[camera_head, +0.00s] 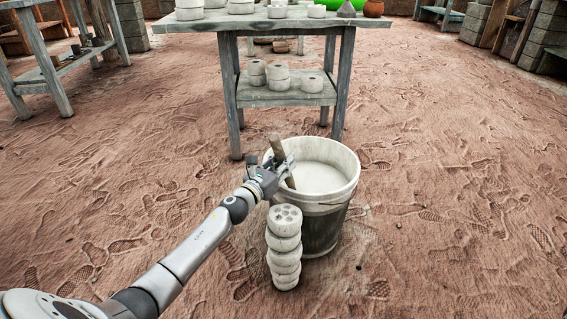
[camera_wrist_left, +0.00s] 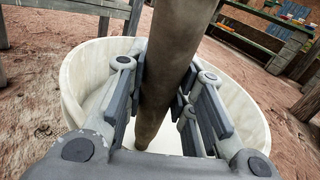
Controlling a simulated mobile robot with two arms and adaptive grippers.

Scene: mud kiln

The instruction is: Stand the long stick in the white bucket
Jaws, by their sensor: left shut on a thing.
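My left gripper (camera_head: 268,175) is at the left rim of the white bucket (camera_head: 345,187), shut on the long stick (camera_head: 277,148). The stick is brown and tilted, its upper end above the rim. In the left wrist view, the stick (camera_wrist_left: 168,62) runs between the fingers of the gripper (camera_wrist_left: 165,95) and its lower part goes down inside the bucket (camera_wrist_left: 252,122). Whether its lower end touches the bottom I cannot tell. The bucket stands upright on the ground, pale inside with a darker outer wall. My right gripper is not in view.
A stack of several round pale pieces with holes (camera_head: 285,245) stands close in front of the bucket. Behind it is a wooden table (camera_head: 235,24) with a lower shelf, carrying pale round pieces. Another wooden table (camera_head: 60,75) stands at the left. The earth floor to the right is clear.

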